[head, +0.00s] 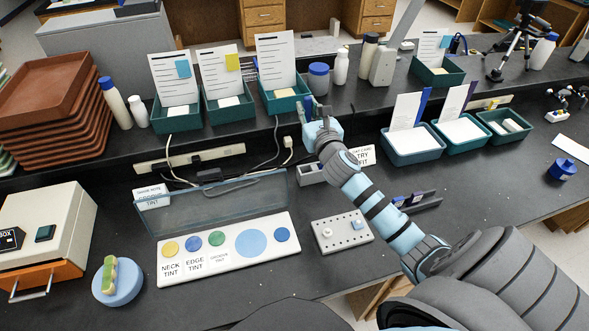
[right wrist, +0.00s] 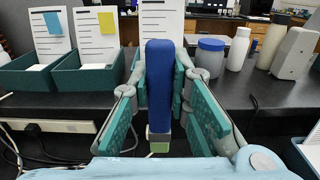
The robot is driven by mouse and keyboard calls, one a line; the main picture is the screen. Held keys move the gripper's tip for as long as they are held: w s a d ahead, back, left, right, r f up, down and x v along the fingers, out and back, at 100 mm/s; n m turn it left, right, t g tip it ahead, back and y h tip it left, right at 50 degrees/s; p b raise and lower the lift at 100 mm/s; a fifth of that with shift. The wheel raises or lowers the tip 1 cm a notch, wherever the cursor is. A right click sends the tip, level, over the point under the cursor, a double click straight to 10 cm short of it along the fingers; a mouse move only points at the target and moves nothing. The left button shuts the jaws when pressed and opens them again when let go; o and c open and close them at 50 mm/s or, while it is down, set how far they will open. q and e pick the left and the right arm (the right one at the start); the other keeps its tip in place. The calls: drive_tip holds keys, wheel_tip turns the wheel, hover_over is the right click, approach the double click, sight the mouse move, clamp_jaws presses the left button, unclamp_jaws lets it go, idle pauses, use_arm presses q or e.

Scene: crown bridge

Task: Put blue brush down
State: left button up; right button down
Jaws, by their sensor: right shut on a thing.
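My right gripper (head: 313,108) is shut on the blue brush (right wrist: 160,85), near the front of the upper shelf. In the right wrist view the brush stands upright between the two green finger pads, with a grey collar and a greenish tip (right wrist: 159,147) at its lower end. In the head view the brush (head: 308,104) is small and mostly hidden by the gripper. My left gripper is not in view.
The tint palette (head: 222,274) lies open on the lower bench, beside a pegboard (head: 341,232), a small grey holder (head: 311,174) and a dark rack (head: 418,204). Green bins (head: 229,113) with cards line the shelf. A blue-lidded jar (head: 318,78) and bottles stand behind the gripper.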

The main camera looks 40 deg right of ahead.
drive_tip(key=shift+s+a+r, duration=0.1)
drive_tip(key=shift+s+r, duration=0.4)
drive_tip(key=shift+s, duration=0.3)
drive_tip(key=shift+s+a, duration=0.1)
drive_tip(key=f+b, duration=0.4)
drive_tip(key=f, duration=0.2)
drive_tip(key=f+b, duration=0.4)
drive_tip(key=f, duration=0.2)
drive_tip(key=f+b, duration=0.4)
drive_tip(key=f, duration=0.2)
drive_tip(key=shift+w+f, duration=0.15)
drive_tip(key=shift+w, duration=0.2)
drive_tip(key=shift+f, duration=0.2)
drive_tip(key=c, duration=1.5)
unclamp_jaws()
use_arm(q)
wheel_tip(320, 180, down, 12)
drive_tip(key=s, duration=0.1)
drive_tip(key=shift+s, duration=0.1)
use_arm(e)
drive_tip(key=shift+r, duration=0.15)
